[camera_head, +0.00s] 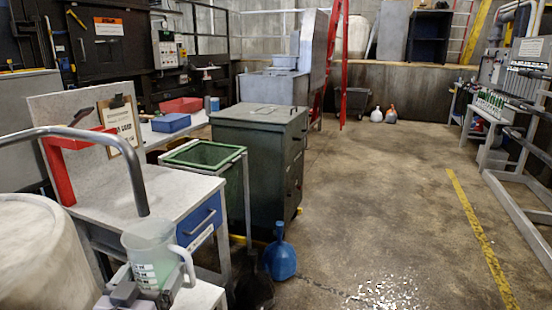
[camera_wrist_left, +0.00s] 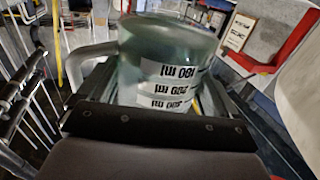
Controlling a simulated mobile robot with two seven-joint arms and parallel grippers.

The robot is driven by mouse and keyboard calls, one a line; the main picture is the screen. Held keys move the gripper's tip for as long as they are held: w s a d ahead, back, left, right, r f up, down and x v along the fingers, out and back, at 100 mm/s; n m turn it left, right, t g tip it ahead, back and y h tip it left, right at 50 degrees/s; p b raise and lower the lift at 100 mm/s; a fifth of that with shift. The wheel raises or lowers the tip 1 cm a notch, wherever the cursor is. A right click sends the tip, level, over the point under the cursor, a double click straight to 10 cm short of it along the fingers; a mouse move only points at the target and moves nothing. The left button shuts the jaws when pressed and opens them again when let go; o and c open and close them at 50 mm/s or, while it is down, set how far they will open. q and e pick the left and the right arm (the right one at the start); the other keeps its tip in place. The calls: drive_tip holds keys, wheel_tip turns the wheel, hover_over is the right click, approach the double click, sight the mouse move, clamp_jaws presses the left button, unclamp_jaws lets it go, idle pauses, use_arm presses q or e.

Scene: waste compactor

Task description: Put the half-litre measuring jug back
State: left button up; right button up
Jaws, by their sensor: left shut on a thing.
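The measuring jug (camera_head: 148,248) is translucent pale green with white marking labels and a handle on its right side. It stands about upright at the lower left of the head view. My left gripper (camera_head: 148,289) is shut on the jug low on its body. In the left wrist view the jug (camera_wrist_left: 165,48) fills the top middle, its labels upside down, between the dark fingers of my left gripper (camera_wrist_left: 160,105). The jug's base is partly hidden by the gripper. My right gripper is not in view.
A grey workbench (camera_head: 185,205) with a blue drawer (camera_head: 199,222) stands just behind the jug, with a red bracket (camera_head: 57,165) and clipboard (camera_head: 120,125) on it. A green-rimmed bin (camera_head: 203,155) and dark green cabinet (camera_head: 262,140) stand beyond. A blue jug (camera_head: 281,258) is on the floor.

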use_arm(q)
drive_tip(key=s+d+f+p, duration=0.1)
drive_tip(key=s+d, duration=0.2)
drive_tip(key=s, duration=0.5)
drive_tip(key=shift+s+d+y, duration=0.25)
drive_tip(key=shift+s+y, duration=0.05)
drive_tip(key=shift+s, duration=0.1)
drive_tip(key=shift+f, duration=0.1)
drive_tip(key=shift+d, duration=0.15)
idle(0.7)
